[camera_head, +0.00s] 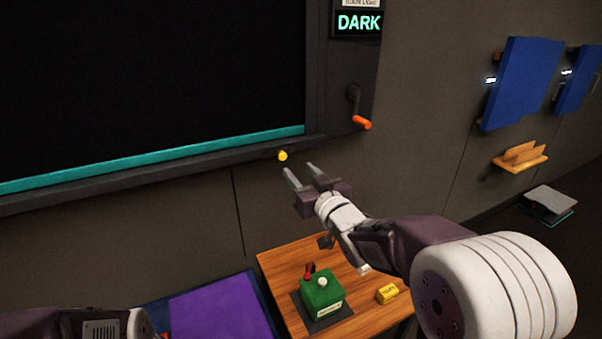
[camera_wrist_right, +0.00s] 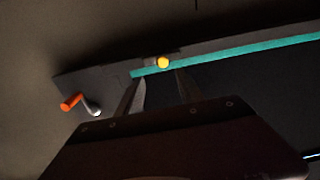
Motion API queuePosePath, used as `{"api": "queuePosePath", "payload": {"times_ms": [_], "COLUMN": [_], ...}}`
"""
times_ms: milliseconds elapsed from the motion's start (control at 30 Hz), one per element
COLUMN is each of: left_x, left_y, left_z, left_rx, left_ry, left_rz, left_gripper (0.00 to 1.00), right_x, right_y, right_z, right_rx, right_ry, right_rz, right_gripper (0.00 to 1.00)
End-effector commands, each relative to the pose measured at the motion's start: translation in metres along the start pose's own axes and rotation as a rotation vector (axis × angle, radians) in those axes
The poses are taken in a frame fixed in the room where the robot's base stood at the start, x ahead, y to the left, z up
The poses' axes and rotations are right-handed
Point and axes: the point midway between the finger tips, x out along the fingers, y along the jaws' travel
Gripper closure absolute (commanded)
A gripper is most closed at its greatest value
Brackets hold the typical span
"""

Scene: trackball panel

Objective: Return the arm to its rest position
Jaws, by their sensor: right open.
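My right gripper (camera_head: 300,172) is open and empty, raised in front of the wall panel's lower frame. Its two fingers also show in the right wrist view (camera_wrist_right: 160,88), apart with nothing between them. A yellow knob (camera_head: 283,156) sits on the panel's lower ledge, just beyond the fingertips; it also shows in the right wrist view (camera_wrist_right: 162,62). I cannot tell whether the fingers touch it, but a gap seems to show. My left arm shows only in part at the bottom left of the head view, and its gripper is out of view.
A crank with an orange handle (camera_head: 361,123) hangs beside the dark screen (camera_head: 150,80), below a lit "DARK" sign (camera_head: 358,22). A wooden table (camera_head: 290,262) below holds a green box (camera_head: 321,290) and a yellow block (camera_head: 387,293). Blue panels (camera_head: 522,82) and a wooden shelf (camera_head: 520,157) are at right.

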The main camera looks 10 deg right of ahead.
Motion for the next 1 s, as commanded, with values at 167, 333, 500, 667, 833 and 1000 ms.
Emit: {"api": "queuePosePath", "payload": {"times_ms": [167,333,500,667,833,1000], "left_x": [0.000,0.000,0.000,0.000,0.000,-0.030], "left_y": [0.000,0.000,0.000,0.000,0.000,0.001], "left_z": [0.000,0.000,0.000,0.000,0.000,-0.003], "left_rx": [0.000,0.000,0.000,0.000,0.000,0.000], "left_ry": [0.000,0.000,0.000,0.000,0.000,-0.002], "left_rz": [0.000,0.000,0.000,0.000,0.000,0.000], "left_gripper": [0.64,0.64,0.64,0.64,0.64,0.64], "right_x": [-0.001,-0.004,-0.048,-0.122,-0.203,-0.262], "right_y": [0.000,-0.014,-0.001,-0.002,-0.014,-0.028], "right_z": [0.000,0.015,0.134,0.222,0.271,0.254], "right_rx": [0.000,0.020,0.082,0.122,0.164,0.172], "right_ry": [0.000,-0.039,-0.472,-0.877,-1.222,-1.467], "right_rz": [0.000,-0.017,0.104,0.172,0.190,0.157], "right_gripper": [0.56,0.56,0.56,0.56,0.56,0.56]}}
